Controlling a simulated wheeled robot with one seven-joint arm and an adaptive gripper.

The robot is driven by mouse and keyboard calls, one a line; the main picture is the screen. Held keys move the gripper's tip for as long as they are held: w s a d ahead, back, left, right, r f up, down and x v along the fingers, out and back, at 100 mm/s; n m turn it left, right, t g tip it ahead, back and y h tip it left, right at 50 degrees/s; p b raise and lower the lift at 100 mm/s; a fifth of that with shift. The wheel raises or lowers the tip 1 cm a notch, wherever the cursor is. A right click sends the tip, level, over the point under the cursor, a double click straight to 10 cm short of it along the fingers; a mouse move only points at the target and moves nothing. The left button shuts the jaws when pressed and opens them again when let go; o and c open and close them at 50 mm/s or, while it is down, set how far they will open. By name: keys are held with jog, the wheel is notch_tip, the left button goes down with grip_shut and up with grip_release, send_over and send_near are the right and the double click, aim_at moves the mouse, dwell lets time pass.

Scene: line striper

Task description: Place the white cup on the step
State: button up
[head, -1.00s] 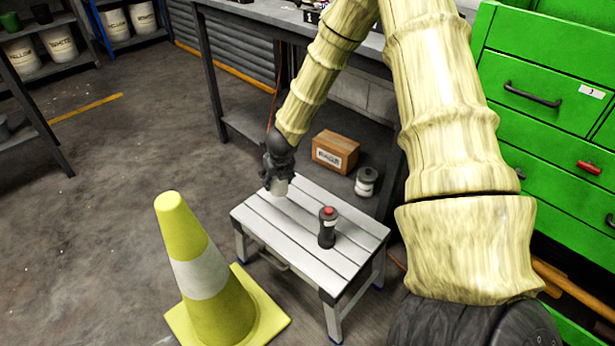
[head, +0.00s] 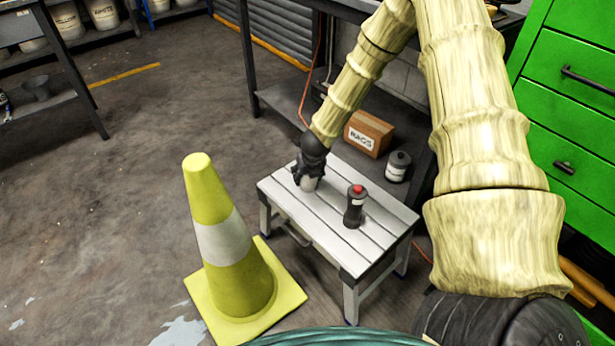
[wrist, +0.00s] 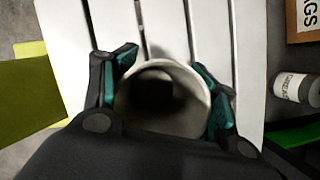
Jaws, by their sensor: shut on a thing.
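The white cup (wrist: 162,100) is between the fingers of my gripper (wrist: 160,95) in the wrist view, its open mouth facing the camera. My gripper (head: 309,182) is shut on the cup and is over the far left part of the step (head: 345,251). The cup (head: 308,184) shows only partly in the head view, below the fingers. It is at or just above the slatted top; I cannot tell whether its base touches. The step's white slats (wrist: 205,40) also lie beneath the cup in the wrist view.
A dark bottle with a red cap (head: 354,207) stands on the step, right of the cup. A yellow cone (head: 215,190) stands left of the step. A rags box (head: 368,133) and a grey can (head: 397,167) are behind it. Green drawers (head: 570,95) are at right.

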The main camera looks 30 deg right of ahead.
jog(key=o, duration=1.1)
jog(key=shift+r, duration=0.1)
jog(key=shift+p+v, duration=1.65)
jog(key=shift+v, duration=4.3)
jog(key=shift+s, duration=0.1)
